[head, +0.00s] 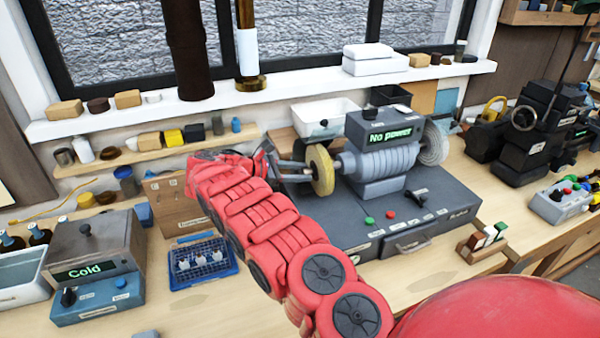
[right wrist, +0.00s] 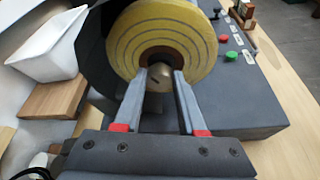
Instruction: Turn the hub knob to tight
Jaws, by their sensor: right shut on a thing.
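The grey machine (head: 385,150) stands on the bench with a display reading "No power". A yellow buffing wheel (head: 320,171) is on its left end, and it fills the top of the right wrist view (right wrist: 165,40). The hub knob (right wrist: 158,78) is a small rounded metal piece at the wheel's centre. My right gripper (right wrist: 162,85) is shut on the hub knob, one finger on each side. In the head view my right gripper (head: 285,172) reaches the wheel's left face, and the knob is mostly hidden there. My left gripper is not in view.
The machine's base has a green button (head: 369,221), a red button (head: 391,214) and a black switch (head: 416,195). A blue tray (head: 200,262) and a box reading "Cold" (head: 95,262) are at left. A white bin (head: 325,115) stands behind the wheel.

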